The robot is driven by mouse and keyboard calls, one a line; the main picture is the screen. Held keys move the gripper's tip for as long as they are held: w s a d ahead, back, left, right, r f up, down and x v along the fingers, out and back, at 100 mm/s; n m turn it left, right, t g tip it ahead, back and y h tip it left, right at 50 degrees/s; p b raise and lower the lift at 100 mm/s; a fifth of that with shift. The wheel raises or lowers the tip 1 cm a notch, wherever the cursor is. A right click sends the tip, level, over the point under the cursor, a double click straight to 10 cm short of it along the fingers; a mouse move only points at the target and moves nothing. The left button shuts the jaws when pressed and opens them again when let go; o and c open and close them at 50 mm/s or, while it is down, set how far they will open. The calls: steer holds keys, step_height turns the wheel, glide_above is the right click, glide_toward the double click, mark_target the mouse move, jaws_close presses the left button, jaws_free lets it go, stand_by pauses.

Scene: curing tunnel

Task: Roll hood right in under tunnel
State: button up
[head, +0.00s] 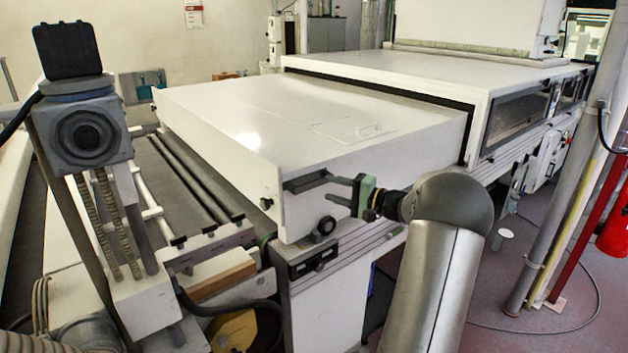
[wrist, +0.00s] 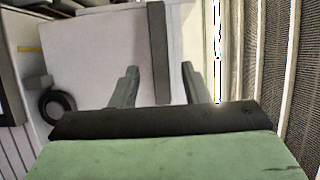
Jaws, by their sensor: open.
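The hood (head: 310,115) is a wide, flat white box, sticking out to the left of the white tunnel (head: 440,72). Its right end meets the dark-edged tunnel mouth; how far it reaches inside is hidden. A dark bar handle (head: 305,183) is on the hood's near face. My gripper (head: 333,188) is open at the right end of this handle. In the wrist view, the handle (wrist: 158,35) runs between the two spread fingers of my gripper (wrist: 160,66), with a gap on each side.
A black round knob (head: 326,225) sits below the handle. Rollers (head: 190,180) and a conveyor bed lie left of the hood. A grey post (head: 560,190) and a red extinguisher (head: 615,235) stand at the right. Floor between machine and post is mostly clear.

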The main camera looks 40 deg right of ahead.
mark_target(316, 184)
steer(key=p+x, duration=0.1)
steer(key=x, duration=0.5)
steer(key=shift+w+a, duration=0.15)
steer(key=shift+w, duration=0.15)
jaws_close()
